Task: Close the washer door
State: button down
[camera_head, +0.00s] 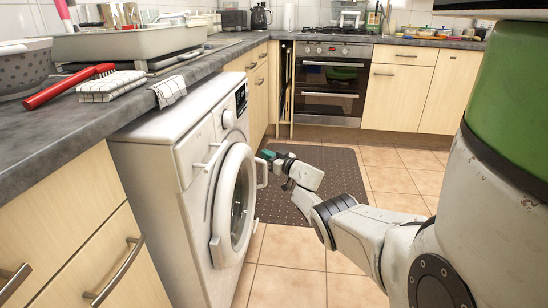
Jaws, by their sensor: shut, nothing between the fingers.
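The white washer (165,160) stands under the counter at the left, with its front facing right. Its round door (218,218) has a white ring and dark glass. The door stands out a little from the washer's front and looks nearly closed; I cannot tell whether it is latched.
Wooden drawers (85,240) flank the washer at the near left. A dark mat (340,178) lies on the tiled floor behind my arm. An oven (330,85) and cupboards line the back wall. A red-handled brush (70,87) and cloths lie on the counter. The floor before the washer is clear.

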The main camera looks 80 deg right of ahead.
jog(key=s+d+p, duration=0.1)
jog(key=s+p, duration=0.1)
jog(key=s, duration=0.9)
jog(key=shift+f, duration=0.1)
